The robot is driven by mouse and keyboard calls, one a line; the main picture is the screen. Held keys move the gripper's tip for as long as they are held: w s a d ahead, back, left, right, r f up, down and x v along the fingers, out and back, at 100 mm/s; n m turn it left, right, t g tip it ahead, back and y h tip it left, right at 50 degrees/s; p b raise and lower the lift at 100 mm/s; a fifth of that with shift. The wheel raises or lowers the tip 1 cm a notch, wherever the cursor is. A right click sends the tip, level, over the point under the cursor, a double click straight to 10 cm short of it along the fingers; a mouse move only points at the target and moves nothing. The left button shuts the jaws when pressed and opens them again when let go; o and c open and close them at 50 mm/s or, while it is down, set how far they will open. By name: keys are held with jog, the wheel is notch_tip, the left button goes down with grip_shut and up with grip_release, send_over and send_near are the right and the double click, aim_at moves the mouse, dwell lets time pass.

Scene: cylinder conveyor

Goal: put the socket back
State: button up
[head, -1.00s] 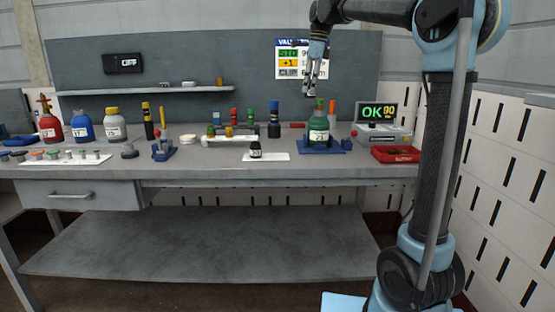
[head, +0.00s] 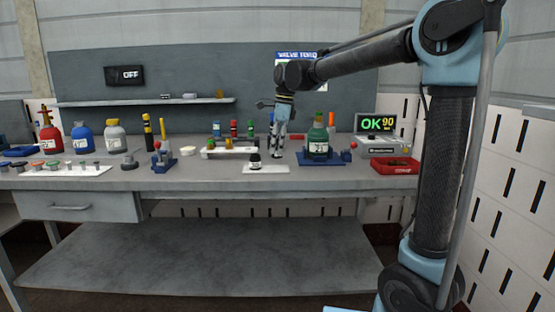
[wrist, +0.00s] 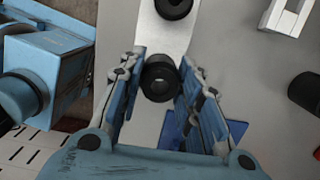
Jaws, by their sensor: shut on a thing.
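My gripper (head: 277,156) is low over the right end of a small white mat (head: 266,170) on the bench. In the wrist view its two blue fingers close on a round black socket (wrist: 160,80) with a dark hole in its top. The socket appears over the white mat, which also shows in the wrist view (wrist: 150,35); I cannot tell whether it touches it. A white rack (head: 210,152) with small coloured pieces stands behind, to the left.
The green bottle (head: 317,137) stands in a blue tray (head: 322,158) just right of the gripper. The bench front (head: 215,176) left of the mat is clear.

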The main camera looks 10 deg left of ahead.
jog(key=shift+f, duration=2.15)
jog(key=o, duration=1.1)
jog(key=r, duration=0.4)
jog(key=d+r, duration=0.1)
jog(key=r, duration=0.7)
jog(key=shift+w+d, duration=0.25)
jog(key=shift+d, duration=0.15)
